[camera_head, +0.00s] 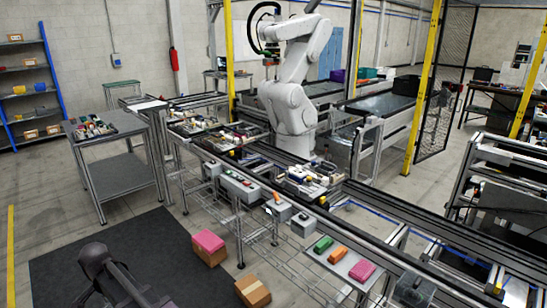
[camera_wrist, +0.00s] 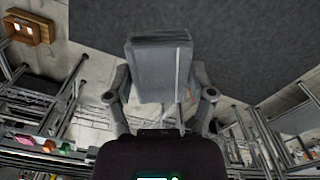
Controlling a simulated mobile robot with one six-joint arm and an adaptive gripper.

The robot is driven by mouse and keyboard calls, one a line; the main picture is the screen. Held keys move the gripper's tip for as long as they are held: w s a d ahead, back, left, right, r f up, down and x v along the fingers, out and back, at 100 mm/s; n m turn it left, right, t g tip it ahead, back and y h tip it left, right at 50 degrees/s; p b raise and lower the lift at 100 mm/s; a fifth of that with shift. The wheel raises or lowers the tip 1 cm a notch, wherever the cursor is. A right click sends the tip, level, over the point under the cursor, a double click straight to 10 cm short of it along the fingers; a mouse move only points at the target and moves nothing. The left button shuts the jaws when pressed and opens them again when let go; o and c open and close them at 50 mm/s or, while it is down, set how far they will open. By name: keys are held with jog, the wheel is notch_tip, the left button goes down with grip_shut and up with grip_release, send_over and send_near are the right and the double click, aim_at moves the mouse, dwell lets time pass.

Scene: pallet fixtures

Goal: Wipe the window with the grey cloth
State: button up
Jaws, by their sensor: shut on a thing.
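In the wrist view my gripper (camera_wrist: 162,98) is shut on a grey folded thing (camera_wrist: 158,65), which looks like the grey cloth. It sits between the two fingers, with a thin pale line down its front. It is held over dark flooring. I cannot make out a window for certain in either view. In the head view only part of my own dark arm shows at the lower left, and the cloth does not show there.
A long conveyor line (camera_head: 385,225) crosses the head view. Green (camera_head: 323,243), orange (camera_head: 337,254) and pink (camera_head: 362,270) pieces lie on its side shelf. Cardboard boxes (camera_head: 252,291) stand on the floor. A grey table (camera_head: 120,175) stands left. The dark mat (camera_head: 150,235) has free room.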

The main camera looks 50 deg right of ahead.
jog(key=shift+s+d, duration=0.1)
jog(key=shift+d, duration=0.15)
jog(key=shift+d, duration=0.25)
